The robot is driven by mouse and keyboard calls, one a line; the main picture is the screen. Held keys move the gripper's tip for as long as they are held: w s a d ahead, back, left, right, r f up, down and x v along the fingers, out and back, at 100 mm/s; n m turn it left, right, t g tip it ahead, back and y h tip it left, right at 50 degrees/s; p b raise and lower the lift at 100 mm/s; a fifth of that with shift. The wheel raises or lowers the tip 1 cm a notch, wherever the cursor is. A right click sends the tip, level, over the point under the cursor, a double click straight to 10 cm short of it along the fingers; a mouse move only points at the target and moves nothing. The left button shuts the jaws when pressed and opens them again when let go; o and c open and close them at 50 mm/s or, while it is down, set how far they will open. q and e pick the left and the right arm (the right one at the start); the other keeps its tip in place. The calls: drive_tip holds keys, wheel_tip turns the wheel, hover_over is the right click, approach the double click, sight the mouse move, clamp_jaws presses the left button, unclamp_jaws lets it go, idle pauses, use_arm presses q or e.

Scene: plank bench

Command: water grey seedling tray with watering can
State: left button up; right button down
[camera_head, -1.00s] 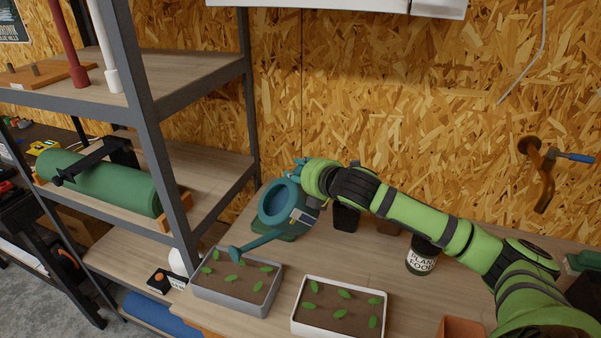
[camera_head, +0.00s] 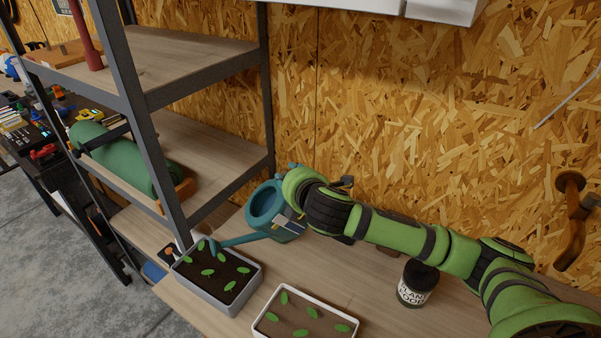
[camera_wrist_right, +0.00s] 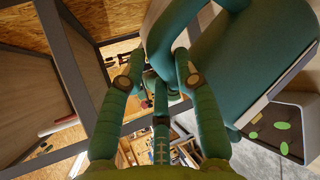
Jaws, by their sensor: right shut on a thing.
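My right gripper (camera_head: 291,181) is shut on the handle of the teal watering can (camera_head: 264,204), which also fills the upper right of the right wrist view (camera_wrist_right: 225,55). The can is tilted, with its spout pointing left and down. The spout's rose is over the back part of the grey seedling tray (camera_head: 237,295). I see no water stream. The tray holds dark soil with several green seedlings and stands at the bench's left end. It also shows at the right of the right wrist view (camera_wrist_right: 300,103). My left gripper is out of view.
A white seedling tray (camera_head: 262,324) stands just right of the grey one. A plant food jar (camera_head: 415,285) stands further right, below my right arm. A metal-framed shelf (camera_head: 150,130) rises close on the left. The chipboard wall (camera_head: 420,120) is behind.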

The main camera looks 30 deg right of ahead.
drive_tip(key=d+f+m+b, duration=0.1)
drive_tip(key=b, duration=0.1)
drive_tip(key=shift+w+d+f+y+b, duration=0.1)
drive_tip(key=shift+w+d+y+b, duration=0.1)
drive_tip(key=shift+y+b, duration=0.2)
drive_tip(key=d+f+m+b, duration=0.1)
drive_tip(key=d+m+y+b, duration=0.1)
drive_tip(key=b, duration=0.1)
drive_tip(key=shift+s+d+f, duration=0.1)
drive_tip(key=shift+d+f, duration=0.1)
drive_tip(key=shift+f, duration=0.15)
drive_tip(key=shift+d+f+m+y, duration=0.15)
drive_tip(key=shift+f+m+y, duration=0.15)
drive_tip(key=shift+y, duration=0.2)
drive_tip(key=shift+f+m, duration=0.25)
drive_tip(key=shift+m, duration=0.05)
drive_tip(key=shift+f+m+y, duration=0.3)
drive_tip(key=shift+y, duration=0.2)
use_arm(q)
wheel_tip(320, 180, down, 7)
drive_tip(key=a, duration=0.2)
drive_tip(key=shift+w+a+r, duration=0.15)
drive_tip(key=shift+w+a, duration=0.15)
